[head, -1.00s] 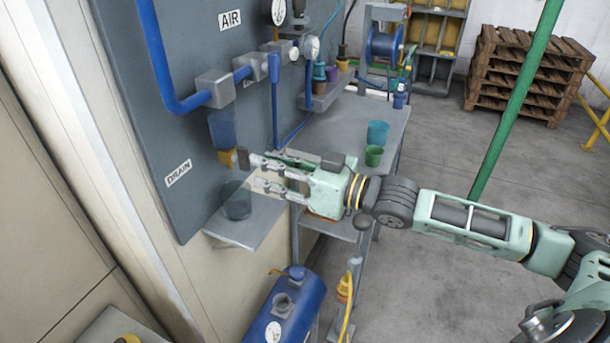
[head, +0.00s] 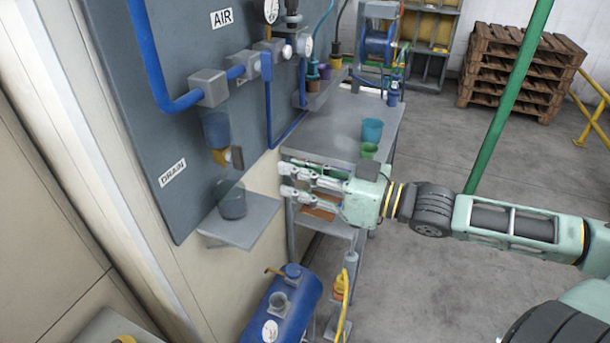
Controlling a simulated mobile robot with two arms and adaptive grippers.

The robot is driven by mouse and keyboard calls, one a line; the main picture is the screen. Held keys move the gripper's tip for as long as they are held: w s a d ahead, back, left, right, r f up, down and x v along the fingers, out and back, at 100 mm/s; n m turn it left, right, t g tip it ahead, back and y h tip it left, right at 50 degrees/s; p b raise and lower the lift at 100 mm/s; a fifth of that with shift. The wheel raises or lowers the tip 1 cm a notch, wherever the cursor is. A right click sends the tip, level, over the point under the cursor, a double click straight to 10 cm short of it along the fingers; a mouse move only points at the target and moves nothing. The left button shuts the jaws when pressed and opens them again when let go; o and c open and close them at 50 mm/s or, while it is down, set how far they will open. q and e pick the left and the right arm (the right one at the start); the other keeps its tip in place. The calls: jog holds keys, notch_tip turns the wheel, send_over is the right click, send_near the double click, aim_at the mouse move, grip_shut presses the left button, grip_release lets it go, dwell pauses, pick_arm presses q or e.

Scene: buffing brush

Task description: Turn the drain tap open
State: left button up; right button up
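The drain tap (head: 222,157) is a small brass-yellow fitting under a blue translucent bowl (head: 216,129) on the grey wall panel. Its dark handle (head: 237,157) is on its right side and shows clear of any gripper. A grey see-through cup (head: 232,203) stands on a small shelf below the tap. My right gripper (head: 286,180) is to the right of the tap and slightly lower in the picture, apart from it. Its fingers point left toward the panel, spread and empty. My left gripper is not in view.
A DRAIN label (head: 172,173) is left of the tap. The small grey shelf (head: 245,225) juts out below. A workbench (head: 325,135) with a blue cup (head: 372,130) and a green cup (head: 369,151) is behind my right gripper. A blue tank (head: 285,305) stands below.

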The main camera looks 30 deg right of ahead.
jog(key=shift+s+d, duration=0.2)
jog(key=shift+s, duration=0.2)
jog(key=shift+d, duration=0.1)
dwell(0.4)
